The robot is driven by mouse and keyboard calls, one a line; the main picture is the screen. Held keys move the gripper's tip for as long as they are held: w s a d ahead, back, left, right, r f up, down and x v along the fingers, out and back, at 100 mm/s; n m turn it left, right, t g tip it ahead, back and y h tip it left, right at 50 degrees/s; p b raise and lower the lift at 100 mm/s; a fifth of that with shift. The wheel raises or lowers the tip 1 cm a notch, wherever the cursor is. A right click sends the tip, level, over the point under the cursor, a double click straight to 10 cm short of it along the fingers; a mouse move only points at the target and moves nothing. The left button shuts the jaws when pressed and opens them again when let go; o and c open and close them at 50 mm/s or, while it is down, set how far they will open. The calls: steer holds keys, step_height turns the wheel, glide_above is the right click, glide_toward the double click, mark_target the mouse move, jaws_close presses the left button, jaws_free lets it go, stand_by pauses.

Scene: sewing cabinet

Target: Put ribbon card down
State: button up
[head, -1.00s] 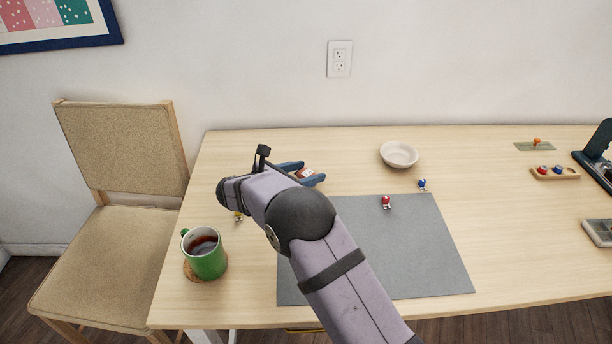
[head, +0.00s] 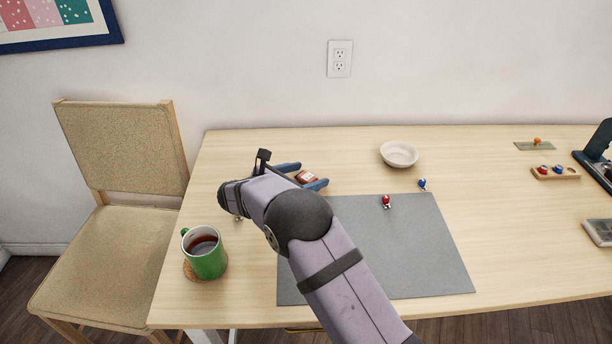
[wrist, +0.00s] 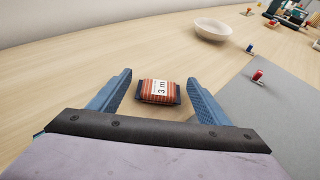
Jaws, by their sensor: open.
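The ribbon card (wrist: 158,91), a dark card wound with orange-red ribbon and a white label reading "3 m", lies on the bare table. In the head view the ribbon card (head: 306,177) shows partly between my fingers. My gripper (wrist: 160,88) is open, with a blue finger on each side of the card and a clear gap to both. In the head view my gripper (head: 303,175) is low over the back left of the table, and my arm hides part of the table.
A grey mat (head: 420,260) lies to the right, with a red spool (head: 386,201) on it and a blue spool (head: 422,184) near its corner. A white bowl (head: 399,154) stands behind. A green mug (head: 206,254) stands front left. Bare table lies around the card.

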steer(key=v, duration=1.2)
steer(key=shift+r+b, duration=0.1)
steer(key=shift+b, duration=0.2)
steer(key=shift+d+r, duration=0.15)
steer(key=shift+d, duration=0.25)
steer(key=s+d+r+m+g+y+p, duration=0.2)
steer(key=s+d+r+m+g+p, duration=0.15)
steer(key=s+d+m+p, duration=0.45)
steer(key=s+d+r+m+g+y+p, duration=0.2)
steer(key=s+d+m+g+p, duration=0.25)
steer(key=d, duration=0.45)
steer(key=s+r+m+y+p, duration=0.2)
steer(key=s+m+p, duration=0.1)
steer(key=s+m, duration=0.4)
steer(key=s+d+r+m+g+y+p, duration=0.1)
steer(key=s+r+m+y+p, duration=0.1)
steer(key=s+m, duration=0.5)
steer(key=shift+s+d+g+y+p, duration=0.3)
steer(key=shift+s+y+p, duration=0.5)
steer(key=shift+s, duration=1.05)
steer(key=shift+r+m, duration=0.1)
steer(key=shift+m, duration=0.15)
